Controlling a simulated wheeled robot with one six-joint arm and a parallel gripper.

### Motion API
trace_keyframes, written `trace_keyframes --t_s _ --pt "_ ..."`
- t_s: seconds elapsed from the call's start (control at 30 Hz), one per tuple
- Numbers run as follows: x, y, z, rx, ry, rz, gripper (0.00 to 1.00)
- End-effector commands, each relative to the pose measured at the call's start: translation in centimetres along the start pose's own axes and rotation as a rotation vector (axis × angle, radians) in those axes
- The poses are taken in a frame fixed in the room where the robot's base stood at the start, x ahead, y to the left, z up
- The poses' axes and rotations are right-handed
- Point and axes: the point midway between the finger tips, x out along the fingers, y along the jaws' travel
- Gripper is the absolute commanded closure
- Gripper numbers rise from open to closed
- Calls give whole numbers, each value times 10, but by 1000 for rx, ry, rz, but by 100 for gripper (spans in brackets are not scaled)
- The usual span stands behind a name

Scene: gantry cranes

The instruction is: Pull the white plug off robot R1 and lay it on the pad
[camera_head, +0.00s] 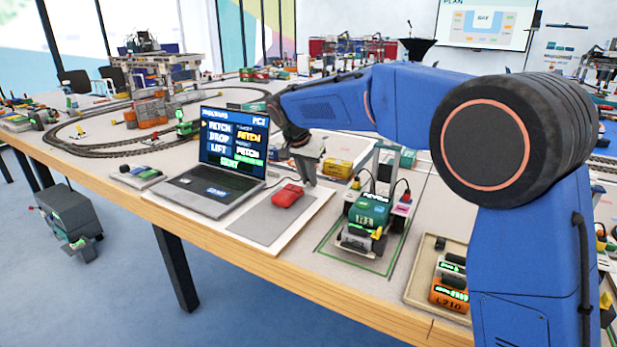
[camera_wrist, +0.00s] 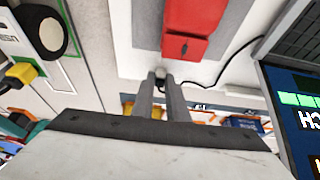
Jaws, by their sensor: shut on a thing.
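My gripper (camera_head: 309,182) points down at the right edge of the grey pad (camera_head: 248,222), behind the red mouse. In the wrist view my gripper (camera_wrist: 159,78) is shut on a small greyish-white thing that looks like the white plug (camera_wrist: 160,72). The fingers hide most of it. A small green wheeled robot (camera_head: 370,212), seemingly R1, stands right of the pad inside a green outline. Its label is hard to read. It is clear of my gripper. In the wrist view the pad (camera_wrist: 148,18) lies beyond the fingertips.
The red mouse (camera_head: 287,196) lies on the pad close to my fingertips; its black cord (camera_wrist: 243,52) curves toward the laptop (camera_head: 215,160). White blocks with cables flank the robot; one has a yellow connector (camera_wrist: 22,72). The pad's front left part is bare. A tray (camera_head: 418,285) stands at right.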

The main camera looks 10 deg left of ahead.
Motion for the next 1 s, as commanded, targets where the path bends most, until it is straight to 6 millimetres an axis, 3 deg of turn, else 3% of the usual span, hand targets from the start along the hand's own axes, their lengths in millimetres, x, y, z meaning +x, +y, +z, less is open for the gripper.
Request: trace_keyframes --t_s 0.47,0.5,0.57,1.0 --pt "4 0 2 0 0 0 100" --pt "4 0 2 0 0 0 80" --pt "4 0 2 0 0 0 65" --pt "-5 0 2 0 1 -2 65"
